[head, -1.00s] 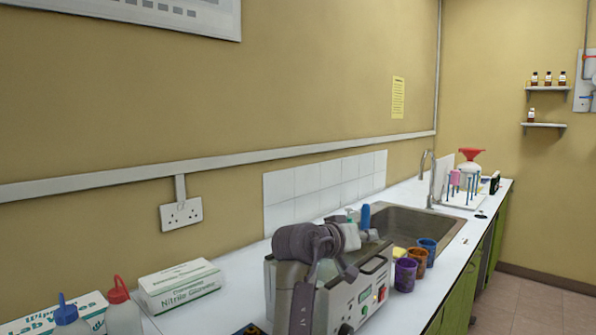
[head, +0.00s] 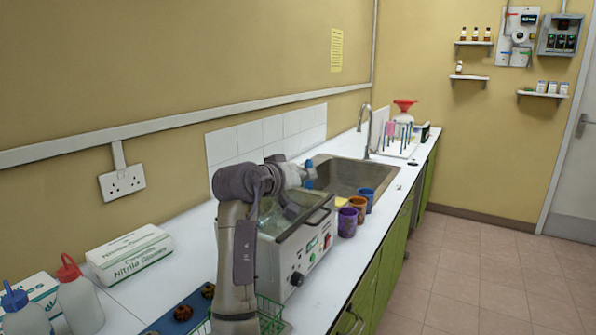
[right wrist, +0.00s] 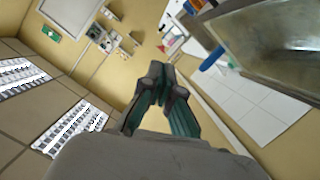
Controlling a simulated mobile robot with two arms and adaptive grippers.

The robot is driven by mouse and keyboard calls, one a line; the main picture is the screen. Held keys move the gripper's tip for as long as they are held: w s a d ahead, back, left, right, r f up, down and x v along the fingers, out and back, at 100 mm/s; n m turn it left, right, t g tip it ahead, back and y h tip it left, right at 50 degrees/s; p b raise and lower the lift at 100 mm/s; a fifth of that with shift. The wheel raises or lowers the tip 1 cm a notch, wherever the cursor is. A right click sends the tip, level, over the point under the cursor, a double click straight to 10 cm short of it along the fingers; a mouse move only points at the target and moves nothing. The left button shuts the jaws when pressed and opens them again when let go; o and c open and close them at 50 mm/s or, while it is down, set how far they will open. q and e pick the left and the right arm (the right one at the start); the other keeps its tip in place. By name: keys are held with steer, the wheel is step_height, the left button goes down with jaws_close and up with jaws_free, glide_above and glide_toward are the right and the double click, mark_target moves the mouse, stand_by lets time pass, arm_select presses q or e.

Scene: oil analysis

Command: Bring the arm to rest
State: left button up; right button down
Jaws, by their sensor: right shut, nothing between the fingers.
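My right arm rises from the bottom of the head view and bends over the front-left part of a grey bench machine with a glass top (head: 290,215). My right gripper (head: 306,176) is at the arm's far end, above the machine's back edge and partly hidden by my wrist. In the right wrist view the gripper (right wrist: 157,78) has its dark, teal-sided fingers together with nothing between them. It is clear of the machine's glass top (right wrist: 285,40) there. My left gripper is in neither view.
Purple, orange and blue cups (head: 347,222) stand right of the machine, by the sink (head: 350,178). A nitrile glove box (head: 130,252) and squeeze bottles (head: 78,295) stand at left. A green wire basket (head: 268,312) is beside my arm. The floor at right is clear.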

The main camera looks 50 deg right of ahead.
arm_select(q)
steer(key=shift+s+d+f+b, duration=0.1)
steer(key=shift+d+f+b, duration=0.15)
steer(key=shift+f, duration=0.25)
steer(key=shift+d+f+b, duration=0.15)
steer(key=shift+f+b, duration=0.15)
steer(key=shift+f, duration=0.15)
arm_select(e)
steer(key=v, duration=0.8)
steer(key=shift+s+a, duration=0.2)
steer(key=shift+a, duration=0.15)
